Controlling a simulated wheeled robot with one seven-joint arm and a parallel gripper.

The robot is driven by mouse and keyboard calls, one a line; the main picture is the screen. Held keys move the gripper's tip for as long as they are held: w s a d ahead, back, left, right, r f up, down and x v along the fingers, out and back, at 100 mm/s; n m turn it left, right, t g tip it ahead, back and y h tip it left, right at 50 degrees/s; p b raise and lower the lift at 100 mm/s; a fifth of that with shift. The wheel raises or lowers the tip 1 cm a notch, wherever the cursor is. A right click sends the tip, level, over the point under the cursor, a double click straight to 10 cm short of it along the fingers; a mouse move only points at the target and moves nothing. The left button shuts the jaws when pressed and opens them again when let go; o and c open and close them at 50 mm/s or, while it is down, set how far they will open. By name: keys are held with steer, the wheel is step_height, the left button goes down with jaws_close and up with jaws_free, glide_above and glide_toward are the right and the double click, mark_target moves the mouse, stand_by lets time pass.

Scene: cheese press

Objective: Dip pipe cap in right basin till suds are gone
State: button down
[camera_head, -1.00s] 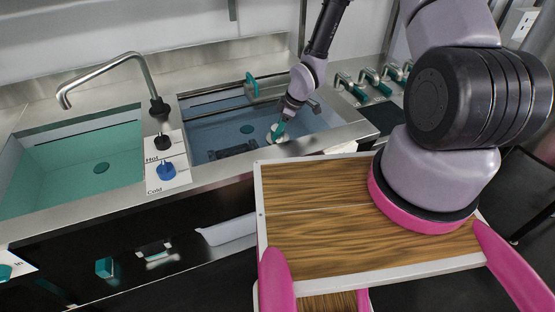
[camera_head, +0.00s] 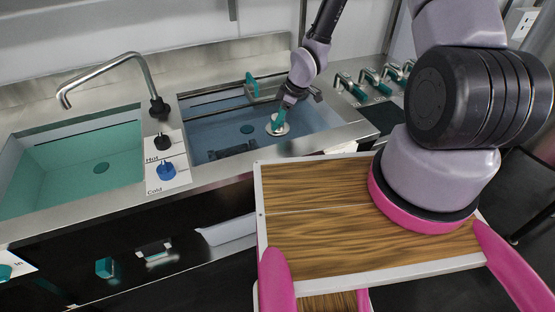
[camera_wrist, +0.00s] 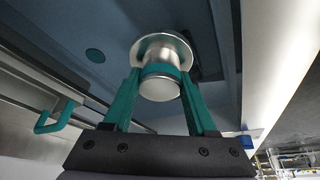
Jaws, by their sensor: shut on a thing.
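The pipe cap (camera_wrist: 162,52) is a silver metal piece with a wide round flange and a shorter cylinder. My gripper (camera_wrist: 160,85) has its two teal fingers shut on the cylinder, with the flange pointing away from my wrist. In the head view my gripper (camera_head: 280,117) holds the pipe cap (camera_head: 277,128) over or in the right part of the right basin (camera_head: 215,135), which has a blue interior. I cannot tell whether the cap touches water. No suds show clearly on it.
The left basin (camera_head: 75,170) has a teal interior and a curved faucet (camera_head: 105,70). Hot and cold knobs (camera_head: 165,172) stand between the basins. A dark object (camera_head: 230,151) lies in the right basin near its front. Teal-handled valves (camera_head: 372,84) stand to the right.

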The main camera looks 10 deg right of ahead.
step_height(320, 180, up, 14)
steer(key=shift+f, duration=0.25)
stand_by(0.5)
stand_by(0.7)
